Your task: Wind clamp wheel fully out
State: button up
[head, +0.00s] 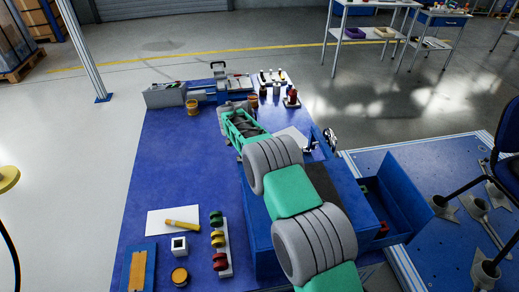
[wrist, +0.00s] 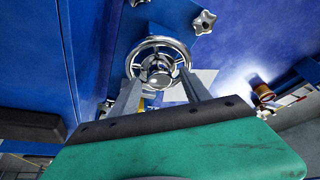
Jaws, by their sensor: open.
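The clamp wheel (wrist: 158,68) is a shiny chrome handwheel with spokes and a rounded hub, in the upper middle of the wrist view. It stands in front of a blue plate. My gripper (wrist: 161,86) is open, with one grey finger at each side of the wheel's lower part. The fingers reach toward the rim; I cannot tell whether either touches it. In the head view my arm crosses the blue bench, and I cannot make out the fingertips there.
A star knob (wrist: 203,22) is close to the right of the wheel. Blue walls flank the wheel. In the head view an open blue drawer (head: 401,190) is at right, and a rack of coloured rings (head: 220,243) stands at front left. The bench's left middle is clear.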

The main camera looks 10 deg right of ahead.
grip_shut()
dwell(0.6)
